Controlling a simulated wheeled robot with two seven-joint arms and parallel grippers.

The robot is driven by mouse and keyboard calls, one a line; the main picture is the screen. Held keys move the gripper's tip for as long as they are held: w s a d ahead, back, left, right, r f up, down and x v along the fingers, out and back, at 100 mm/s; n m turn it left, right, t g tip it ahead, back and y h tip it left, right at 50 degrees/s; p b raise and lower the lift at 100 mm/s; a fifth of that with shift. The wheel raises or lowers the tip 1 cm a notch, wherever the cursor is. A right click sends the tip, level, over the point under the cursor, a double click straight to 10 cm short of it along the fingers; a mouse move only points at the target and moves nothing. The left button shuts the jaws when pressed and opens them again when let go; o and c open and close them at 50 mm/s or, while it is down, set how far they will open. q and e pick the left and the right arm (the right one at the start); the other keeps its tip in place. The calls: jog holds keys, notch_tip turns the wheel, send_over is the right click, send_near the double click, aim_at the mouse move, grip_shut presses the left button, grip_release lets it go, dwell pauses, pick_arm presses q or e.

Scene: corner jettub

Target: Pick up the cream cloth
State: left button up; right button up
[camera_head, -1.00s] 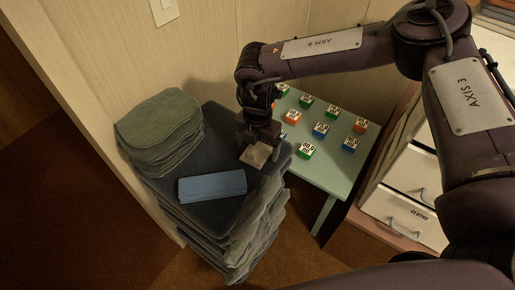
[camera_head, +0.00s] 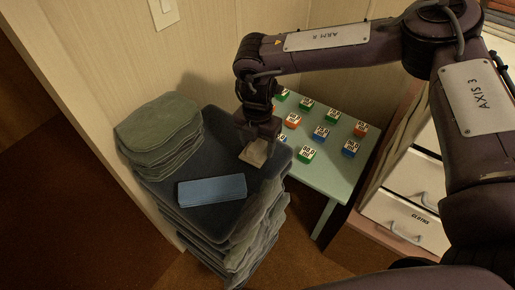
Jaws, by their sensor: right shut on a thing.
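The cream cloth (camera_head: 255,153) is a small pale square at the right part of the dark blue-grey towel stack (camera_head: 215,137). My right gripper (camera_head: 259,140) comes down on it from above and is shut on it. The fingertips are partly hidden by the gripper body. I cannot tell whether the cloth is clear of the stack or still touching it. My left gripper is not in view.
A folded blue cloth (camera_head: 212,190) and a pile of green cloths (camera_head: 160,135) lie on the same stack. A pale green table (camera_head: 320,177) with several labelled blocks stands behind right. White drawers (camera_head: 405,222) are at the right.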

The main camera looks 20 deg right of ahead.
aim_at(258, 140)
notch_tip(258, 140, up, 17)
jog(key=shift+r, duration=0.2)
